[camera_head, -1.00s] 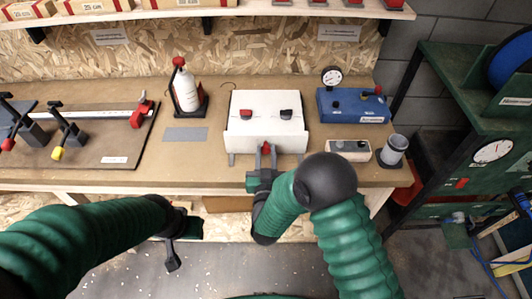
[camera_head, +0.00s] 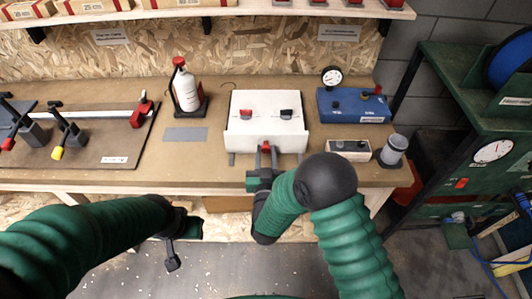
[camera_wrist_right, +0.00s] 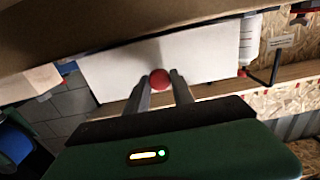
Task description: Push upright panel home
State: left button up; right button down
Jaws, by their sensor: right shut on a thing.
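The white panel unit (camera_head: 266,112) stands on the workbench with a red and a black catch on its top face. A pale panel face (camera_wrist_right: 190,62) fills the middle of the right wrist view. My right gripper (camera_head: 267,158) is at the front edge of the unit, its fingers shut on a red knob (camera_head: 266,147). The red knob also shows between the fingertips in the right wrist view (camera_wrist_right: 160,79). My left gripper (camera_head: 172,258) hangs in front of the bench, away from the panel; its jaw opening is unclear.
A blue gauge box (camera_head: 352,106), a small switch box (camera_head: 349,150) and a grey cup (camera_head: 393,150) stand right of the unit. A white bottle (camera_head: 187,92) and a flat grey plate (camera_head: 186,134) are to its left. A clamp board (camera_head: 110,150) lies further left.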

aim_at(265, 141)
jog(key=w+b, duration=0.1)
jog(key=w, duration=0.3)
jog(key=shift+f+b, duration=0.15)
jog(key=shift+b, duration=0.25)
jog(key=shift+w, duration=0.45)
jog(key=shift+r, duration=0.3)
jog(key=c, duration=1.5)
grip_release()
jog(key=o, duration=0.3)
jog(key=shift+w+f, duration=0.1)
jog(key=shift+o, duration=0.4)
jog(key=shift+w+a+f, duration=0.1)
